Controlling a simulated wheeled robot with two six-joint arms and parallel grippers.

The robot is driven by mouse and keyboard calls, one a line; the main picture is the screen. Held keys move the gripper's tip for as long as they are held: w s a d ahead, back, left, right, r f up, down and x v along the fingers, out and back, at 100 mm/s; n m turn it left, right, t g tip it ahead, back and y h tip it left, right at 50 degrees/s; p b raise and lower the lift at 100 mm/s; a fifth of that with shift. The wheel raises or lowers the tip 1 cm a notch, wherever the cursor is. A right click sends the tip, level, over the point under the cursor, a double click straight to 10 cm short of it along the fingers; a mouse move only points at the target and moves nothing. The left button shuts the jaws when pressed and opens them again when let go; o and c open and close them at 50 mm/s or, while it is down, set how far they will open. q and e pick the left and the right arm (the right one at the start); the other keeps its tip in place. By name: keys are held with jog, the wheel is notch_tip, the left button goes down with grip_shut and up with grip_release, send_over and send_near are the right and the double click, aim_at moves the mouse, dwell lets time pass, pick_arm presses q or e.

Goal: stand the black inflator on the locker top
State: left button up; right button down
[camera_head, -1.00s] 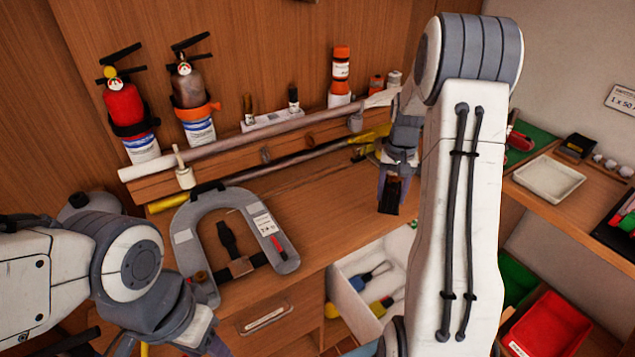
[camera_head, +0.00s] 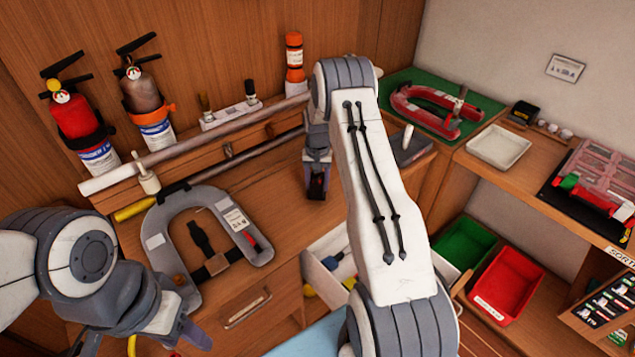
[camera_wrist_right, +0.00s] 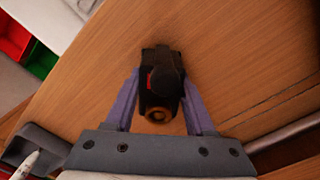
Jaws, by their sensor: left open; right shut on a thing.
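The black inflator (camera_wrist_right: 162,78) is between the fingers of my right gripper (camera_wrist_right: 160,95) in the right wrist view, with a red mark on its side and a brass-coloured round end toward the wrist. In the head view the inflator shows small and dark (camera_head: 317,186) at the tip of my right gripper (camera_head: 316,172), over the wooden locker top (camera_head: 280,212). I cannot tell whether it touches the wood. My left gripper (camera_head: 140,343) is open and low at the left, partly cut off by the frame edge.
A grey U-shaped boat (camera_head: 160,225) lies on the wood to the left. A pole (camera_head: 195,150) runs behind it, below two extinguishers (camera_head: 75,120). An open white drawer (camera_head: 312,275) is in front. Green and red bins (camera_head: 505,285) and a shelf (camera_head: 550,190) stand right.

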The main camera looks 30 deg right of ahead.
jog(key=shift+f, duration=0.6)
jog(key=shift+f, duration=0.25)
jog(key=shift+c, duration=1.2)
grip_release()
jog(key=shift+r, duration=0.1)
